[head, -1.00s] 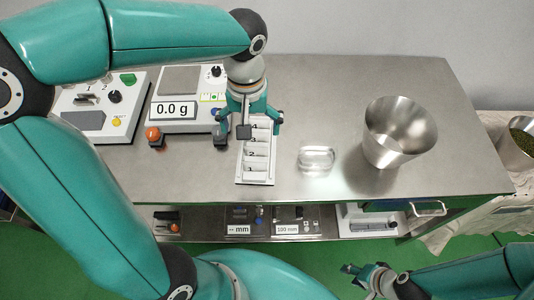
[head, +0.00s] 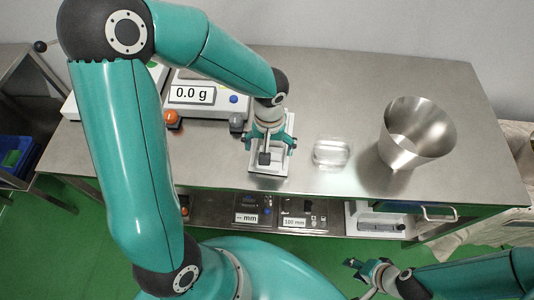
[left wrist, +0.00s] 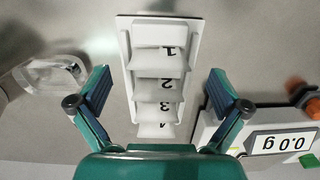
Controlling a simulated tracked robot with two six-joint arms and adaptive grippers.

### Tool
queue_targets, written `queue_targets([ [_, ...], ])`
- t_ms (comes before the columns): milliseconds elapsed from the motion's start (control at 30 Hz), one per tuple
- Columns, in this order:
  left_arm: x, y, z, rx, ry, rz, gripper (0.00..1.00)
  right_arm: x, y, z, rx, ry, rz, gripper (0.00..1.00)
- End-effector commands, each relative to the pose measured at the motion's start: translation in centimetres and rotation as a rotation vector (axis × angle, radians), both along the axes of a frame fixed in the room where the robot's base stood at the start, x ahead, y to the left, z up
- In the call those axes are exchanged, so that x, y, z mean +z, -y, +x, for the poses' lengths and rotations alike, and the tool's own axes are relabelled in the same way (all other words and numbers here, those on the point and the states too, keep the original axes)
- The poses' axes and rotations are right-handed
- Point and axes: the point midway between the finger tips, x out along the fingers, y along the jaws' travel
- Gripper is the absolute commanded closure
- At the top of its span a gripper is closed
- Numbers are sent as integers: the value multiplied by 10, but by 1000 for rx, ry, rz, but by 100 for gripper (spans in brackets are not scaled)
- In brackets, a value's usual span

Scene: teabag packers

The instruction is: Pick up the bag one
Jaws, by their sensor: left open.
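Bag one (left wrist: 160,58) is a white bag marked 1 in the first slot of a white numbered rack (left wrist: 124,30). In the left wrist view, bags 2, 3 and 4 follow below it. My left gripper (head: 269,150) is open above the rack; its fingers (left wrist: 160,78) stand on either side of it in the left wrist view, touching nothing.
A clear glass dish (head: 332,153) lies right of the rack, and a metal bucket (head: 416,133) stands beyond it. A scale reading 0.0 g (head: 192,94) and an orange button (head: 172,118) are to the left. A lower shelf (head: 290,216) holds devices.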

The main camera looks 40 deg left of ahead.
Motion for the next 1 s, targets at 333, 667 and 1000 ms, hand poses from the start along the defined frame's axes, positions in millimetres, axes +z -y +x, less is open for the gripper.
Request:
queue_targets([
  [333, -28, 0, 1, 0, 0, 0, 0, 1, 0, 0, 0, 0, 0, 60],
  [667, -28, 0, 1, 0, 0, 0, 27, 1, 0, 0, 0, 0, 0, 60],
  [1000, -28, 0, 1, 0, 0, 0, 37, 1, 0, 0, 0, 0, 0, 60],
])
